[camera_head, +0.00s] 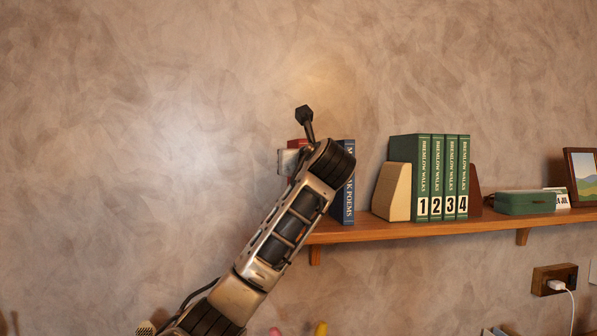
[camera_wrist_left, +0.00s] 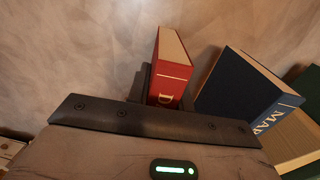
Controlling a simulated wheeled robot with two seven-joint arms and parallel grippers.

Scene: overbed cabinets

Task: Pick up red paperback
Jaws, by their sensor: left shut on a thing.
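The red paperback (camera_wrist_left: 171,82) stands in the jaws of my left gripper (camera_wrist_left: 160,96) in the wrist view, its spine lettering partly cut off by the gripper body. My left gripper is shut on it. In the head view only a small red top part of the paperback (camera_head: 297,143) shows, left of the blue poems book; my wrist hides the rest. I cannot tell whether its bottom touches the shelf. My right gripper is not in view.
The blue poems book (camera_head: 348,190) stands close right of the red paperback, with a gap at the top in the wrist view. A tan bookend (camera_head: 393,192) and several green numbered books (camera_head: 436,178) stand further right on the wooden shelf (camera_head: 420,229). The wall left is clear.

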